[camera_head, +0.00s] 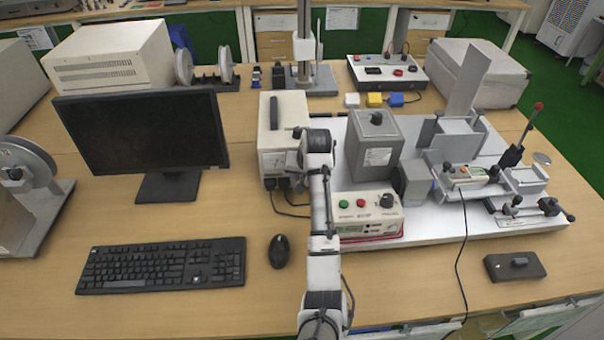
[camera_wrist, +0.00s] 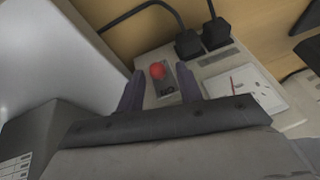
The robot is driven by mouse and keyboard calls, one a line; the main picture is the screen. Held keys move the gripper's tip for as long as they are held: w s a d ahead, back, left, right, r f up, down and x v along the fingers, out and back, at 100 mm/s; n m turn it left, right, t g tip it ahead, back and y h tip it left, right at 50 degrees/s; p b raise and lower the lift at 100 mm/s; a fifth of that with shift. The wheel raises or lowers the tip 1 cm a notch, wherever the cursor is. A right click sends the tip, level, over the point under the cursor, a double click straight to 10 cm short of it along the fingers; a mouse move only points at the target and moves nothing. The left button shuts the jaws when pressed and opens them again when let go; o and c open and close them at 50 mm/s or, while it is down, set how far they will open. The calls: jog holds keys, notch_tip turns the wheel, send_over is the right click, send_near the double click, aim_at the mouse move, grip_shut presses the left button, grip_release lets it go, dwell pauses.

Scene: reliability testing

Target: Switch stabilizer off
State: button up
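The stabilizer (camera_head: 292,118) is a beige box with a black top handle, left of the metal plate in the head view. Its front panel (camera_wrist: 215,68) fills the middle of the wrist view. A red-tipped switch (camera_wrist: 157,71) sits on a grey plate there, beside lettering that looks upside down. My gripper (camera_wrist: 160,74) is open, with one dark finger on each side of the switch. I cannot tell whether the fingers touch it. In the head view my arm's end is at the stabilizer's front and partly hides it.
A grey block (camera_head: 375,142) and a control box with buttons (camera_head: 367,214) stand to the right. A monitor (camera_head: 142,130), keyboard (camera_head: 162,264) and mouse (camera_head: 279,251) are left.

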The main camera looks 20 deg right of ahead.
grip_shut()
jog(key=shift+s+a+f+t+b, duration=0.15)
jog(key=shift+f+t+b, duration=0.25)
jog(key=shift+b, duration=0.2)
jog(key=shift+s+a+f+t+b, duration=0.1)
jog(key=shift+f+t+b, duration=0.2)
jog(key=shift+t+b, duration=0.25)
jog(key=shift+s+f+t+h+b, duration=0.15)
jog(key=shift+t+h+b, duration=0.25)
jog(key=shift+t+b, duration=0.5)
jog(key=shift+d+b, duration=0.1)
jog(key=shift+b, duration=0.3)
jog(key=shift+r+t, duration=0.2)
jog(key=shift+t, duration=0.05)
grip_release()
